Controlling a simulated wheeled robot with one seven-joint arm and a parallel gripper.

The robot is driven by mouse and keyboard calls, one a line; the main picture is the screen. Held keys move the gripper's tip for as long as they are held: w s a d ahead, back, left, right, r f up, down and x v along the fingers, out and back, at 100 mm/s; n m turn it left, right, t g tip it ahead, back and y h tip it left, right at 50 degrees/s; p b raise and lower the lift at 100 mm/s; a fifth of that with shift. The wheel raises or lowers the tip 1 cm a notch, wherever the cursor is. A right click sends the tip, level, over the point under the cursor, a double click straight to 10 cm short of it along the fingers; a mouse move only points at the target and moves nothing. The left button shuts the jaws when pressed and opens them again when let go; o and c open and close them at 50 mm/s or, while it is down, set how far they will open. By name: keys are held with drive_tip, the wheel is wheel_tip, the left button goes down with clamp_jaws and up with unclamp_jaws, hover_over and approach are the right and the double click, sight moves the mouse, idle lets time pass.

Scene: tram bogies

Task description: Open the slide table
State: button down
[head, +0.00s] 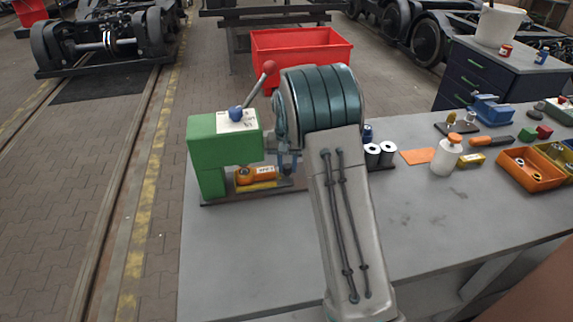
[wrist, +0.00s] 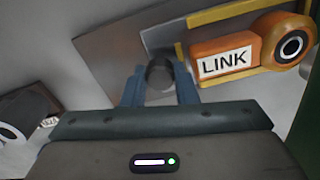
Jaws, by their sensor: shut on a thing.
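The slide table (wrist: 112,55) shows in the wrist view as a grey plate with a dark round knob (wrist: 159,76) at its near edge. My gripper (wrist: 159,70) is shut on this knob, with one blue finger on each side. An orange part labelled LINK (wrist: 224,60) lies by yellow strips at the right. In the head view my gripper (head: 288,162) is at the right side of the green press (head: 208,150), low over its base. The orange link (head: 264,173) sits under the press head. My arm hides the knob and part of the slide table there.
The press has a red-knobbed lever (head: 269,68) rising close to my arm. Right of my arm are white rolls (head: 380,154), a white bottle (head: 446,158) and an orange bin (head: 530,170). The front of the grey workbench (head: 235,265) is clear.

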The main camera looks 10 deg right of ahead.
drive_tip(key=d, duration=1.2)
drive_tip(key=shift+d+r+b, duration=0.1)
drive_tip(key=shift+d+b, duration=0.3)
drive_tip(key=shift+w, duration=0.1)
drive_tip(key=c, duration=1.4)
unclamp_jaws()
wheel_tip(320, 180, up, 14)
drive_tip(key=b, duration=0.1)
drive_tip(key=shift+a, duration=0.15)
